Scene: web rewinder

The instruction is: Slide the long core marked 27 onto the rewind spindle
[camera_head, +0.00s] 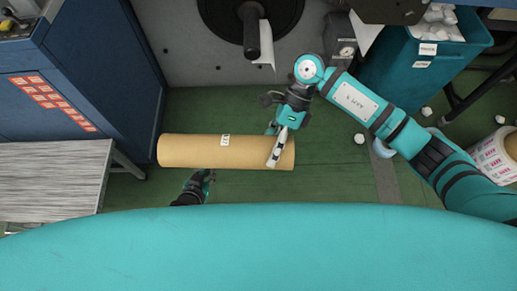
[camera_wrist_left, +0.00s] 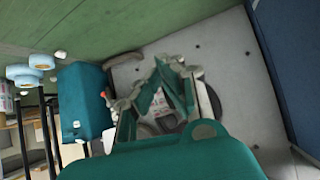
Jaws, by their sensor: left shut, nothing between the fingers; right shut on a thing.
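The long tan cardboard core (camera_head: 195,151) lies crosswise in the head view, with a small white label on its upper side whose number is too small to read surely. My right gripper (camera_head: 277,150) is shut on the core near its right end. My left gripper (camera_head: 205,178) is shut and empty, just below the core's left half in the picture. The dark rewind spindle (camera_head: 252,40) sticks out from the black disc (camera_head: 285,18) on the grey machine panel, above and apart from the core. The core's open ends cannot be seen into.
A teal bin (camera_head: 400,75) with white scraps stands at upper right; it also shows in the left wrist view (camera_wrist_left: 88,100). A blue cabinet (camera_head: 110,65) and a grey slatted bench (camera_head: 55,180) stand left. A printed roll (camera_head: 495,155) is far right. Green floor lies below the core.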

